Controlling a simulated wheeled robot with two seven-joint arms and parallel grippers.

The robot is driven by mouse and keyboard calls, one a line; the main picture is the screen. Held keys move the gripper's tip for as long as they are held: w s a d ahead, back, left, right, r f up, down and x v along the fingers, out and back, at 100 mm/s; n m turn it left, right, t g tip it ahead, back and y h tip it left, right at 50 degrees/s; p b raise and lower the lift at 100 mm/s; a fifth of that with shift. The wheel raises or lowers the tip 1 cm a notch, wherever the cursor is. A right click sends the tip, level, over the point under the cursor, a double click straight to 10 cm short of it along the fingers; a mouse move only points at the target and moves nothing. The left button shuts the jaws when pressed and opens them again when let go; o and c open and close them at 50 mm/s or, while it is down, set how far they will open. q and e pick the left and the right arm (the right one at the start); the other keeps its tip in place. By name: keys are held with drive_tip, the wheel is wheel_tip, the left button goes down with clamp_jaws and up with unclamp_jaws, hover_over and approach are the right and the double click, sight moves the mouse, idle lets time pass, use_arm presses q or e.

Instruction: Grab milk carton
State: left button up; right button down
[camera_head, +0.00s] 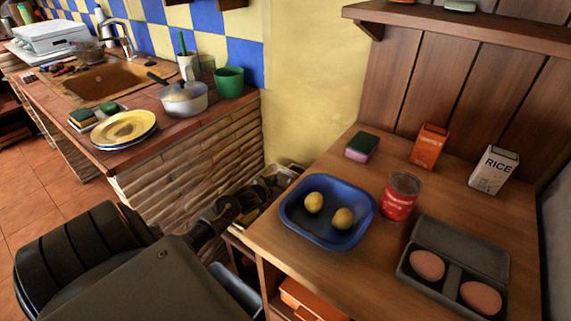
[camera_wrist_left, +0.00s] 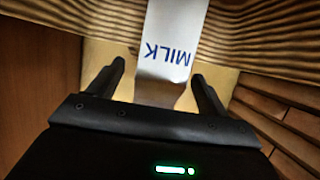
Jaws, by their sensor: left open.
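The milk carton (camera_wrist_left: 168,40) shows in the left wrist view as a white box with blue MILK lettering, upside down in that picture. My left gripper (camera_wrist_left: 159,71) is open, with one finger on each side of the carton's line and a gap visible beside each. How far the carton reaches between the fingers is hard to tell. In the head view my left gripper (camera_head: 238,204) is low beside the wooden counter, by the corner of the brick counter. I cannot make out the carton clearly there. My right gripper is not in view.
The wooden counter (camera_head: 280,250) holds a blue tray (camera_head: 286,222) with two yellow fruits, a red can (camera_head: 400,196), a sponge (camera_head: 362,147), an orange box (camera_head: 429,146), a rice box (camera_head: 494,170) and an egg holder (camera_head: 455,255). A pot (camera_head: 185,99) stands on the brick counter.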

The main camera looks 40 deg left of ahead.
use_arm(q)
drive_tip(key=x, duration=0.4)
drive_tip(key=shift+b, duration=0.4)
drive_tip(key=shift+w, duration=0.3)
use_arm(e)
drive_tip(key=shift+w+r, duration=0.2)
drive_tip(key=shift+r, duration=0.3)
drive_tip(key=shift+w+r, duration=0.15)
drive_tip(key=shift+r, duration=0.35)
use_arm(q)
drive_tip(key=shift+a+r, duration=0.1)
drive_tip(key=c, duration=1.5)
